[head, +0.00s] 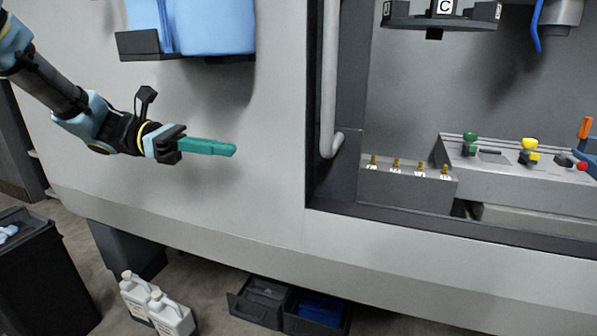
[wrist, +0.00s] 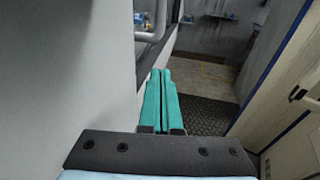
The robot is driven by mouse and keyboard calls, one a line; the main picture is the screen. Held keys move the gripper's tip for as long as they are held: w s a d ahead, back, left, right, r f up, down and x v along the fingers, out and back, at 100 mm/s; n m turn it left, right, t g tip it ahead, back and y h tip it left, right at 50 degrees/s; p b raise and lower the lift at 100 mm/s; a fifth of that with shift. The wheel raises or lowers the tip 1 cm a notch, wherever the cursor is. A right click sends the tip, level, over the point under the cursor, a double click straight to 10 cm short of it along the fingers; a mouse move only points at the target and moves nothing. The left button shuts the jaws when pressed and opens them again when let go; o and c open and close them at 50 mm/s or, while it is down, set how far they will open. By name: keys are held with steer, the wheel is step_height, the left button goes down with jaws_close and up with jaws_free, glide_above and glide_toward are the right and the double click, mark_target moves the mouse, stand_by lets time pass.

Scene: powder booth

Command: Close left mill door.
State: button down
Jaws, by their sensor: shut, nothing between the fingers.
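The left mill door (head: 348,165) shows as a narrow dark strip at the left edge of the machine's opening in the head view. Its pale vertical handle bar (head: 329,80) bends in at the bottom. The rest of the door is hidden behind the grey front panel, and the opening beside it is uncovered. My gripper (head: 235,150) is left of the handle, in front of the panel and apart from the handle. Its teal fingers are together and empty, also in the wrist view (wrist: 160,72). A pale bar, seemingly the handle (wrist: 159,20), shows beyond them.
Blue items fill a dark holder (head: 138,44) on the panel above my gripper. Inside the opening are a tool carousel (head: 440,20), numbered brass-topped pieces (head: 397,165) and coloured knobs (head: 529,145). White jugs (head: 172,316), dark bins (head: 260,300) and a black bin (head: 40,275) stand below.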

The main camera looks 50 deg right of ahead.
steer(key=shift+g+h, duration=0.3)
steer(key=shift+g, duration=0.2)
steer(key=p+x, duration=0.1)
steer(key=x, duration=0.3)
steer(key=r+p+x, duration=0.1)
steer(key=x, duration=0.3)
steer(key=p+x, duration=0.1)
steer(key=x, duration=0.3)
steer(key=shift+s+d+r, duration=0.2)
steer(key=shift+d+r, duration=0.15)
steer(key=shift+d, duration=0.1)
steer(key=shift+x, duration=0.8)
steer(key=shift+f, duration=0.15)
